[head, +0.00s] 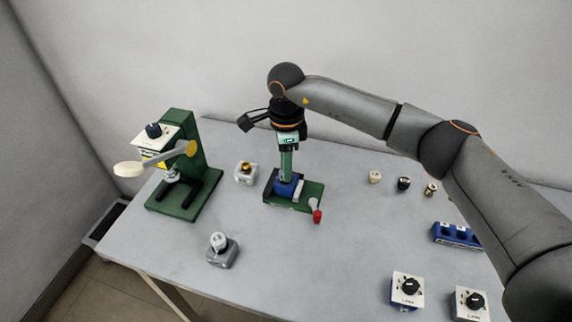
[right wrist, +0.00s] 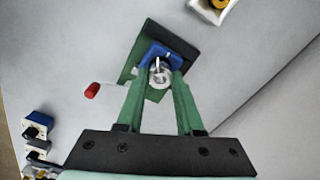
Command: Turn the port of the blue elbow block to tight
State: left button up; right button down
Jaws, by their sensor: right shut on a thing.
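The blue elbow block (head: 288,188) sits on a dark green base (head: 312,196) near the middle of the table. In the right wrist view the blue block (right wrist: 151,49) shows beyond my fingertips, with its round silvery port (right wrist: 160,76) facing the camera and a pale mark on it. My right gripper (head: 288,178) comes down from above, and its green fingers are shut on the port; the fingertips also show in the right wrist view (right wrist: 161,68), one on each side of it. The block is partly hidden by the fingers. My left gripper is not in view.
A red-tipped lever (head: 317,216) sticks out from the base's front right. A green press-like stand (head: 182,190) is at left, a white block (head: 245,172) between. A grey block (head: 222,251) stands in front. Small knobs, a blue strip (head: 457,235) and dial boxes (head: 407,289) are right.

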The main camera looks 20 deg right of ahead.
jog(key=m, duration=0.4)
jog(key=shift+m, duration=1.9)
jog(key=c, duration=0.5)
grip_release()
jog(key=shift+r, duration=0.1)
